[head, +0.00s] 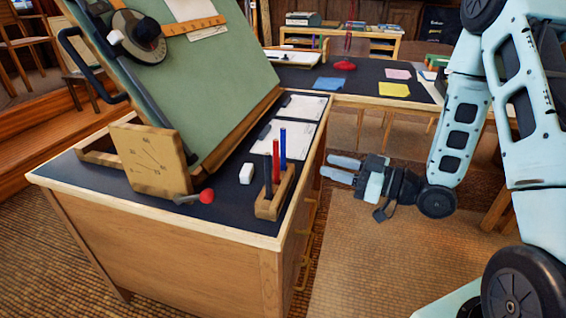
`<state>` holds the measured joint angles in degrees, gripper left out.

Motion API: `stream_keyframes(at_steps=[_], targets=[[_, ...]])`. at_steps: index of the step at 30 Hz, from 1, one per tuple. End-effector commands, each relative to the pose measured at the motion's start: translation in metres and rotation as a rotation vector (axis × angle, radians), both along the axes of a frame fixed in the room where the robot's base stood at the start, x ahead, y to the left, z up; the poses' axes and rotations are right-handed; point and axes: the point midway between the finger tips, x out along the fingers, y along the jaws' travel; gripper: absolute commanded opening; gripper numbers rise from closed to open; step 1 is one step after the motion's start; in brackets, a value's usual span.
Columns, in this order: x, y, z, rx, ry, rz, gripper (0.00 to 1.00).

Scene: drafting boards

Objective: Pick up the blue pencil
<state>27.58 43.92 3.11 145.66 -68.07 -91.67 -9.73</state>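The blue pencil (283,147) stands upright in a small wooden holder (268,207) near the right edge of the dark desk top. A red pencil (276,160) and a dark pencil (267,177) stand in the same holder, in front of the blue one. My gripper (344,169) is to the right of the desk, beyond its edge, pointing left toward the holder. Its two light fingers are apart with nothing between them. It is clear of the pencils and the holder.
A tilted green drafting board (200,110) fills the desk's back left. Another desk (300,75) stands behind. Floor right of the desk is open.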

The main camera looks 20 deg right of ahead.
Motion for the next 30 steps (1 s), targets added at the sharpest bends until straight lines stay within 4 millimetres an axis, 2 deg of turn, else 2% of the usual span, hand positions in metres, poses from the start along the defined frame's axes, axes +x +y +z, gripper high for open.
stream_keyframes(at_steps=[1, 9, 19, 24, 30], targets=[[0.007, 0.009, 0.001, 0.001, -0.001, 0.007, 0.36], [0.047, 0.045, 0.002, 0.001, 0.001, 0.004, 0.36], [0.067, 0.062, 0.002, 0.000, 0.001, 0.002, 0.36], [0.088, 0.079, 0.003, 0.001, 0.001, 0.003, 0.36], [0.100, 0.090, 0.002, 0.001, 0.002, 0.001, 0.36]])
